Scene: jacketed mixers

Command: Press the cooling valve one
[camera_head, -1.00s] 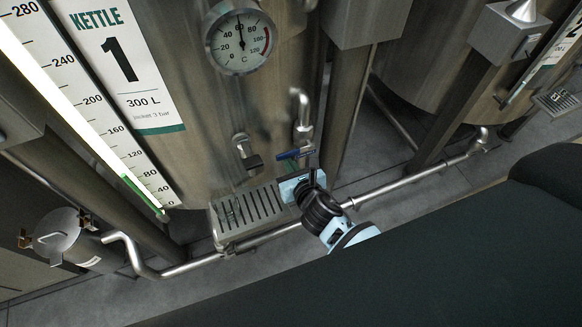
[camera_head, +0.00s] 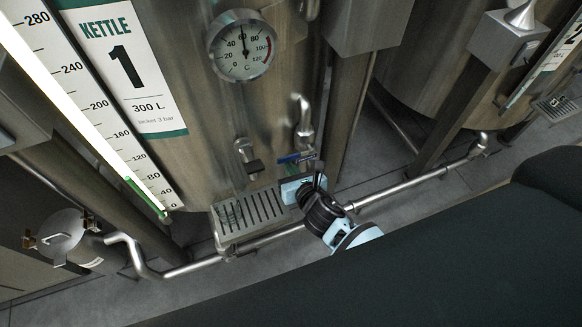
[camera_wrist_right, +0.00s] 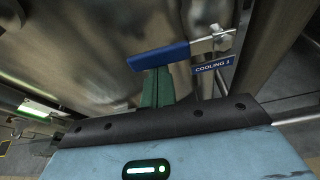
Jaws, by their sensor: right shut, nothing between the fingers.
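The cooling valve one has a blue lever handle (camera_wrist_right: 163,56) on a metal stem, with a blue tag reading "COOLING 1" (camera_wrist_right: 213,66) beside it in the right wrist view. In the head view the blue lever (camera_head: 296,157) sits low on the front of kettle 1 (camera_head: 200,160), under a bent steel pipe. My right gripper (camera_wrist_right: 157,88) is shut and empty; its green fingertips are just below the blue lever in the wrist view, and I cannot tell whether they touch it. In the head view the right gripper (camera_head: 318,181) is right by the lever. My left gripper is not in view.
A slotted drip tray (camera_head: 250,212) and a small tap (camera_head: 247,155) are left of the gripper. A steel leg (camera_head: 345,120) stands to the right. A horizontal pipe (camera_head: 400,188) runs low behind the gripper. A dial gauge (camera_head: 241,48) is above.

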